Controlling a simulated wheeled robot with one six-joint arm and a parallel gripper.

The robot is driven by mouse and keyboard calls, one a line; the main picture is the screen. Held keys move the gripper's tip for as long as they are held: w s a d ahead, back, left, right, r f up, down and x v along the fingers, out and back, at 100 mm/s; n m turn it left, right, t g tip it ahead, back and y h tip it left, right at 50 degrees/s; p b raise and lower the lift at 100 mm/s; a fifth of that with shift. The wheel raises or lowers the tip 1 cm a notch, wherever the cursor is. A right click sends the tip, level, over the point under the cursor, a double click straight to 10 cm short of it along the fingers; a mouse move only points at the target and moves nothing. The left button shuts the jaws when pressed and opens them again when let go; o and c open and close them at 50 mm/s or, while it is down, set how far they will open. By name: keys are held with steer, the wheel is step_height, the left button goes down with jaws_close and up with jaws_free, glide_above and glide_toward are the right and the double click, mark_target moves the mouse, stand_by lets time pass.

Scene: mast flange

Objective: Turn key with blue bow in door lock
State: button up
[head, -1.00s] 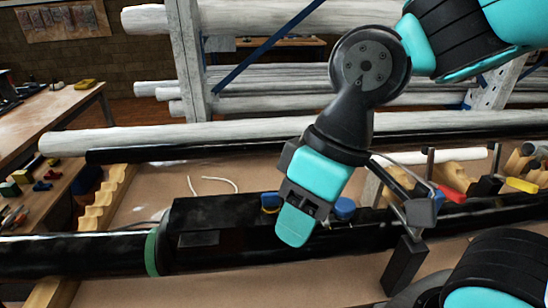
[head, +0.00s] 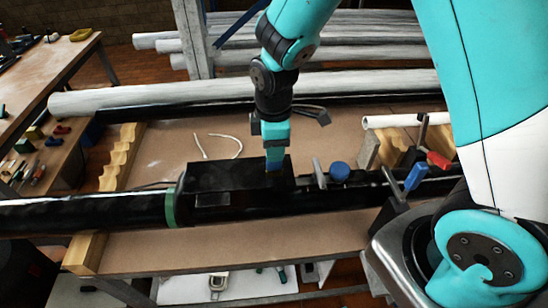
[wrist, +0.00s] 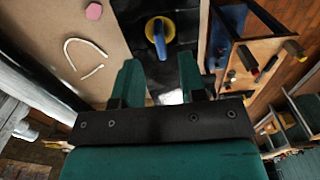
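The key's blue bow (wrist: 159,42) stands edge-on in the wrist view, in a round yellow collar (wrist: 148,28) on a black surface. In the head view a bit of the blue bow (head: 272,168) shows just under my gripper (head: 275,158), on top of the black housing (head: 225,177). My gripper also shows in the wrist view (wrist: 160,72). Its two teal fingers are apart with nothing between the tips. The bow lies beyond the tips, roughly in line with the gap. The key's shaft and the lock's slot are hidden.
A blue round knob (head: 339,171) stands right of the housing. Further right are a blue-handled clamp (head: 415,177) and a red-handled one (head: 438,160). A white pipe (head: 240,92) lies behind, and a white cord (head: 220,146) lies on the bare bench top.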

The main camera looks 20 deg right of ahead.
mark_target(274, 170)
steer(key=shift+f+b, duration=2.25)
steer(key=shift+f, duration=0.7)
steer(key=shift+r, duration=0.25)
steer(key=c, duration=0.3)
jaws_close()
